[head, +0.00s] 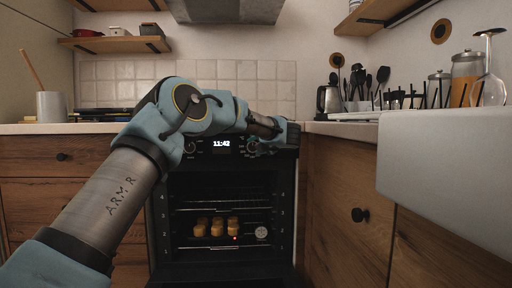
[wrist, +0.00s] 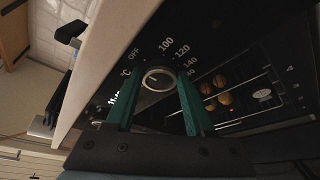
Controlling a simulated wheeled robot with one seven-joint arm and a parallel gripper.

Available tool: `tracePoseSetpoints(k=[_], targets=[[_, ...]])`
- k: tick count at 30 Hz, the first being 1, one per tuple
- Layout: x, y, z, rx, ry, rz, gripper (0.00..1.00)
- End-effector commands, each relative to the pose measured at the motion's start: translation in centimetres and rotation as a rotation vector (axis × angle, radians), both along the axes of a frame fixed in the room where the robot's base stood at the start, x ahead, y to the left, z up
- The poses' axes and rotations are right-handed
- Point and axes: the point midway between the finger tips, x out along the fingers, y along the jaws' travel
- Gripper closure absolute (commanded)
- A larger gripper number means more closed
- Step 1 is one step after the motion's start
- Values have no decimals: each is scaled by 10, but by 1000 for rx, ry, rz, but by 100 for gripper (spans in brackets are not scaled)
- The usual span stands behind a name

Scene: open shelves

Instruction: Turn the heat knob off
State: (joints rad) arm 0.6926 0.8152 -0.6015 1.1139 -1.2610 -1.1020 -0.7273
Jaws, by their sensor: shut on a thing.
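The heat knob (wrist: 157,79) is a round dark knob with a pale rim on the black oven panel, in the wrist view. Its dial is marked OFF, 100, 120, 140 and °C. I cannot tell clearly which mark it points at. My gripper (wrist: 159,85) has two green fingers, one on each side of the knob, and is shut on it. In the head view my gripper (head: 270,132) is at the right end of the oven panel, and my arm hides part of it. The oven (head: 220,258) shows a lit clock reading 11:42.
Several small baked goods (head: 216,226) and a round white dial (head: 262,232) show inside the oven. The counter (head: 335,129) meets the oven at the right, with a kettle (head: 329,98) and utensils behind. A white sink (head: 445,165) juts out at the right.

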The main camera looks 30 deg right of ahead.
Motion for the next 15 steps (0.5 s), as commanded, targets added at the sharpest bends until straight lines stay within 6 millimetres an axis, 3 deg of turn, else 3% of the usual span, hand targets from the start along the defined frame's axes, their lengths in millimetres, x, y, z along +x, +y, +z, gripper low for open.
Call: tracePoseSetpoints(k=[2,3,11,15], targets=[[0,1,-2,1,3,1,100],[0,1,-2,1,3,1,45],[0,0,-1,0,2,1,16],[0,0,-1,0,1,1,16]])
